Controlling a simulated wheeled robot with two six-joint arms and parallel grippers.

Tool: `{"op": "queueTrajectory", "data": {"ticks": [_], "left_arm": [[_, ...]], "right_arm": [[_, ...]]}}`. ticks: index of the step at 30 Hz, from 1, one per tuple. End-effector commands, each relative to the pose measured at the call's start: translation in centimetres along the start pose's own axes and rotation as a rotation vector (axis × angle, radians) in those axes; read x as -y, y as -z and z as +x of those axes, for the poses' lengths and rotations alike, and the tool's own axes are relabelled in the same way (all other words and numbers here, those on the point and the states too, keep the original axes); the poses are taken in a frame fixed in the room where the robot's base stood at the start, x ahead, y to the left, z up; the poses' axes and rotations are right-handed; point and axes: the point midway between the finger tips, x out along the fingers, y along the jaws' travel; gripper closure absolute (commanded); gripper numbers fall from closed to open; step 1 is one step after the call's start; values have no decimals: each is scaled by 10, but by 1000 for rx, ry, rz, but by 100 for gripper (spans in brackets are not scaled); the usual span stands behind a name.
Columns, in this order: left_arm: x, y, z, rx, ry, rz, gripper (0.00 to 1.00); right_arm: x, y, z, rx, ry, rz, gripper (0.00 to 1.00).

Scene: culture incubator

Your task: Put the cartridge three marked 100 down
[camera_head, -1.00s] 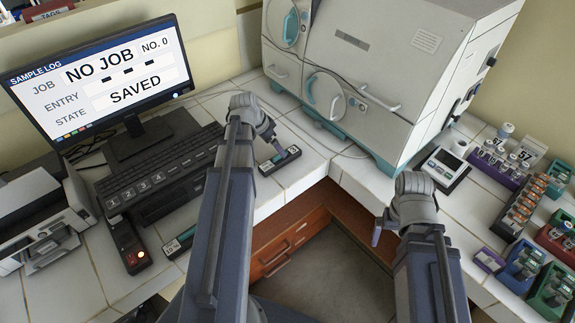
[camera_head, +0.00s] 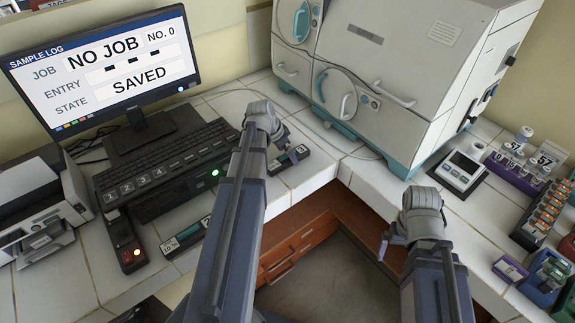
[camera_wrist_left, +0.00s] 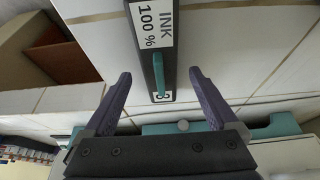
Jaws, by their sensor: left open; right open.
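The dark cartridge (camera_head: 289,160) lies on the white tiled counter near its inner corner. In the left wrist view the cartridge (camera_wrist_left: 152,50) shows a white label reading INK 100 %, a teal strip and a small end mark that looks like a 3. My left gripper (camera_head: 278,143) is open just beside and above the cartridge. In the wrist view its two fingers (camera_wrist_left: 160,90) stand apart on either side of the cartridge's end, with gaps on both sides. My right gripper (camera_head: 384,246) is open and empty over the floor gap, near the right counter's edge.
Another cartridge (camera_head: 185,238) lies by the front edge, left of my left arm. The incubator (camera_head: 400,75) stands behind. A scale (camera_head: 462,170) and vial racks (camera_head: 540,215) are right.

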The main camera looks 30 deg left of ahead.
Motion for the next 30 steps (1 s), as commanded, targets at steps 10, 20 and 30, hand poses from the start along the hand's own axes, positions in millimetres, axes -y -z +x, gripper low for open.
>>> {"op": "queueTrajectory", "data": {"ticks": [10, 20, 30], "left_arm": [[0, 0, 14, 0, 1, 0, 7], [0, 0, 14, 0, 0, -1, 42], [0, 0, 14, 0, 0, -1, 81]], "right_arm": [[1, 1, 12, 0, 0, 0, 0], [1, 1, 12, 0, 0, 0, 0], [1, 1, 12, 0, 0, 0, 0]]}}
